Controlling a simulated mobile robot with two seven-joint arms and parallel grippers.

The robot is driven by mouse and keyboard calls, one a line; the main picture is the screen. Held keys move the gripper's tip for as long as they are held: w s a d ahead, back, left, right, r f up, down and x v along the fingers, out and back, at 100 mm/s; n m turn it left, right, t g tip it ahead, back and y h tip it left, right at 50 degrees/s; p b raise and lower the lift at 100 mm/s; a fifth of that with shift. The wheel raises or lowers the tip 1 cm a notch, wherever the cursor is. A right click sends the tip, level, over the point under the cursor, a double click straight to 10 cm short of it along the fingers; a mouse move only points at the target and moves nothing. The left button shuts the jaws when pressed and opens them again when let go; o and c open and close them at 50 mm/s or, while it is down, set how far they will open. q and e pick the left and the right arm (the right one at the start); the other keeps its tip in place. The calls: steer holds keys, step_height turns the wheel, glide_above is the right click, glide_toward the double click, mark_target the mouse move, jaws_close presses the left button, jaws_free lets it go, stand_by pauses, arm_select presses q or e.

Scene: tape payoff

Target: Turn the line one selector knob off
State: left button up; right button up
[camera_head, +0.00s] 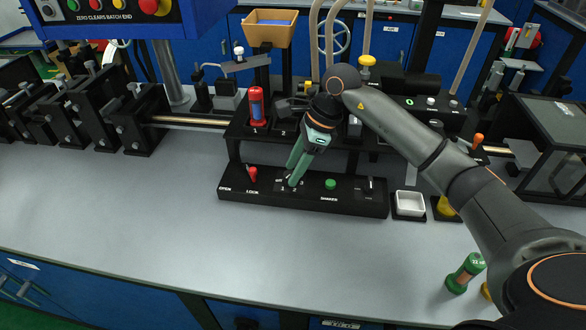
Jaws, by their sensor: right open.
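A black control panel (345,202) lies along the bench top, with a small dial marking (283,188) of "1" and "2" near its middle. My right gripper (294,176) comes in from the right and points down at this marking, with its green fingers over it. The fingers are open. They hide the selector knob at this spot, so I cannot tell its setting or whether the fingers touch it. My left gripper is not in view.
On the panel, a red lever (252,174) stands left of my gripper, and a green button (330,184) and a black switch (369,187) stand right. A red cylinder (257,105) stands behind.

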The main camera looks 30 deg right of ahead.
steer(key=shift+a+f, duration=0.2)
steer(key=shift+f, duration=0.35)
jaws_close()
